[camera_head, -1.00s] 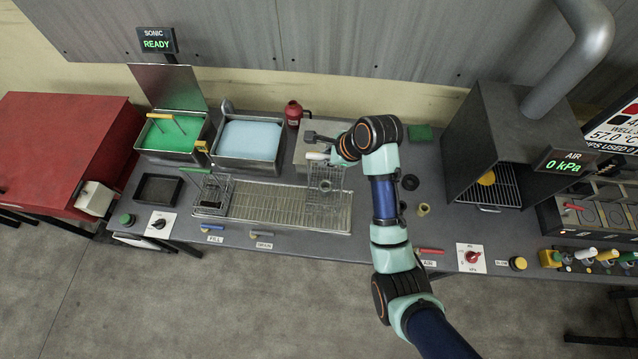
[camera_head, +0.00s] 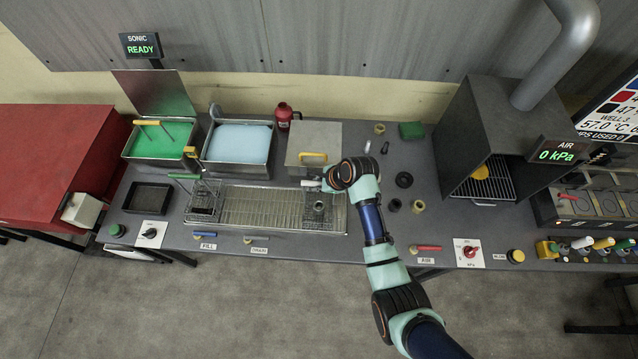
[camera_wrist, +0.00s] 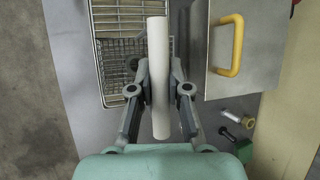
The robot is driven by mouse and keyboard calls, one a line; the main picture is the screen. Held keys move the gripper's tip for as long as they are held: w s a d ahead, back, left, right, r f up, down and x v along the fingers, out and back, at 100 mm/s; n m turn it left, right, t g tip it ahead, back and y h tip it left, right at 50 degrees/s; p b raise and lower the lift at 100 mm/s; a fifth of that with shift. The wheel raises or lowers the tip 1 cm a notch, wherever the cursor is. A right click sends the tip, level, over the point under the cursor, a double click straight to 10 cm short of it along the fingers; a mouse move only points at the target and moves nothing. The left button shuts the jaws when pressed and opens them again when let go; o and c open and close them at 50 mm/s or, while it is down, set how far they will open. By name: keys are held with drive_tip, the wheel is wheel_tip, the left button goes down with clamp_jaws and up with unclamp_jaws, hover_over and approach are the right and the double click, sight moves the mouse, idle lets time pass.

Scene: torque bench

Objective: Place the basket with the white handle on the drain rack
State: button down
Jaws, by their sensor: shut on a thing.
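The basket with the white handle (camera_head: 318,213) is a wire basket at the right end of the drain rack (camera_head: 262,207). A dark cylindrical part shows inside it. In the wrist view the white handle (camera_wrist: 158,75) runs between my fingers, with the basket mesh (camera_wrist: 120,66) beyond it. My gripper (camera_wrist: 158,90) is shut on the white handle; in the head view it is at the basket's upper right (camera_head: 325,185). The basket appears at rack level, but I cannot tell whether its base touches the rack.
A basket with a green handle (camera_head: 203,203) stands at the rack's left end. Behind are a green-filled tank (camera_head: 158,140), a blue-filled tank (camera_head: 238,146) and a grey lidded box with a yellow handle (camera_head: 314,143).

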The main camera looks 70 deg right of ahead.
drive_tip(key=c, duration=1.5)
unclamp_jaws()
drive_tip(key=shift+f, duration=0.1)
drive_tip(key=shift+c, duration=0.2)
drive_tip(key=o, duration=0.4)
drive_tip(key=shift+r, duration=0.4)
drive_tip(key=p+v, duration=0.1)
drive_tip(key=v, duration=1)
drive_tip(key=shift+s+r+p, duration=0.2)
drive_tip(key=shift+s+p, duration=0.1)
drive_tip(key=shift+p, duration=0.1)
